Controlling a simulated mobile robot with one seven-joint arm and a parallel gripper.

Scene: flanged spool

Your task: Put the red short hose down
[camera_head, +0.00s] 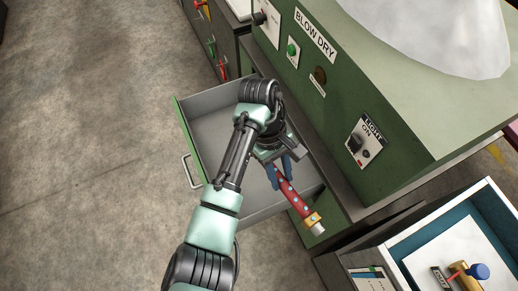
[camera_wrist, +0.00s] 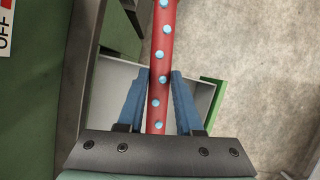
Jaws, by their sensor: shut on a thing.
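The red short hose (camera_head: 291,196) has light blue dots and a brass-coloured and silver fitting at its lower end in the head view. My gripper (camera_head: 281,174) has blue fingers shut on the hose near its upper end. In the wrist view the hose (camera_wrist: 163,65) runs up between the two fingers of my gripper (camera_wrist: 160,85) and past the top edge. The hose is held above the open grey drawer (camera_head: 205,130), with its fitting end reaching over the drawer's near right side. My arm hides part of the drawer.
The drawer extends from a green machine (camera_head: 400,120) with knobs and labels. A white-edged open container (camera_head: 400,258) with a blue interior stands at lower right and holds several items. The concrete floor (camera_head: 80,150) at left is clear.

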